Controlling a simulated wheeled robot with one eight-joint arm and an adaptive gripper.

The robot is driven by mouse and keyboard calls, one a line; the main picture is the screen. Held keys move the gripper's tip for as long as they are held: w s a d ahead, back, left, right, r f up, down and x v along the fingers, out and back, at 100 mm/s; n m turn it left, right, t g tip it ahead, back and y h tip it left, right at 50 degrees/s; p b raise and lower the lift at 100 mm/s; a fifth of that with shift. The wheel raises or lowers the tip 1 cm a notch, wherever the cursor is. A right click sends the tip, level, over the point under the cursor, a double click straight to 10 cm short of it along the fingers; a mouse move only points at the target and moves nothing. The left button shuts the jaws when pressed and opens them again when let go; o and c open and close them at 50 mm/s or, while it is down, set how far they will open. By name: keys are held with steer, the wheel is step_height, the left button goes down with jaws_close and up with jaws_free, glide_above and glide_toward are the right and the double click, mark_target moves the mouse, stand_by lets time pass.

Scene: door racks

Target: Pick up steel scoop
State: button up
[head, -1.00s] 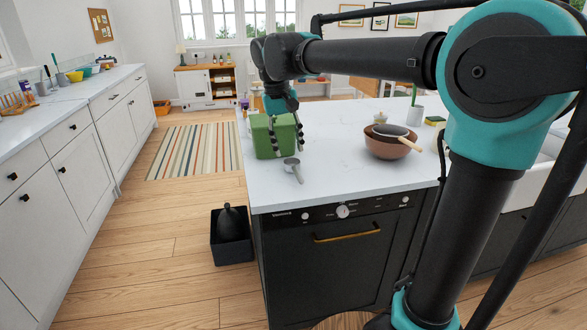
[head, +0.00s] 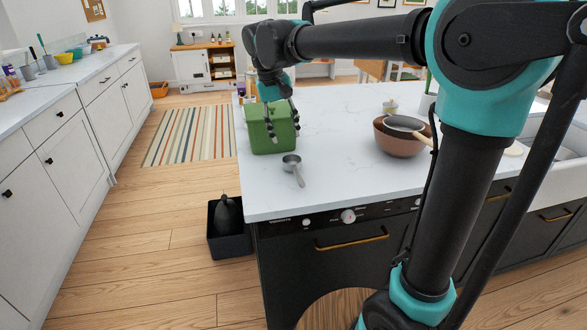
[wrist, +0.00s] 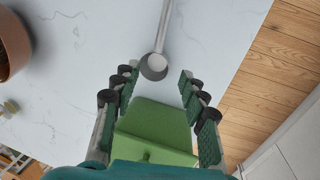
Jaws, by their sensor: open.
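The steel scoop (head: 293,169) lies on the white counter in front of a green box, its handle pointing toward the counter's front edge. In the wrist view the scoop (wrist: 154,66) shows its round bowl just beyond the fingertips and its handle running away to the top. My gripper (head: 284,140) is open and empty, above the counter beside the green box. In the wrist view my gripper (wrist: 157,80) has its fingers spread on either side, with the scoop's bowl roughly centred ahead of the gap. The fingers do not touch the scoop.
The green box (head: 262,128) stands close to the gripper and shows between the fingers in the wrist view (wrist: 155,125). A brown bowl (head: 397,143) with a pan on it is to the right. The counter (head: 340,185) around the scoop is clear.

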mark_target(294, 165)
steer(key=f, duration=0.4)
steer(key=d+f, duration=0.1)
steer(key=f, duration=0.2)
steer(key=d+f, duration=0.1)
steer(key=f, duration=0.3)
steer(key=shift+w+d+f, duration=0.25)
steer(key=shift+w+f, duration=0.1)
steer(key=shift+w, duration=0.05)
jaws_close()
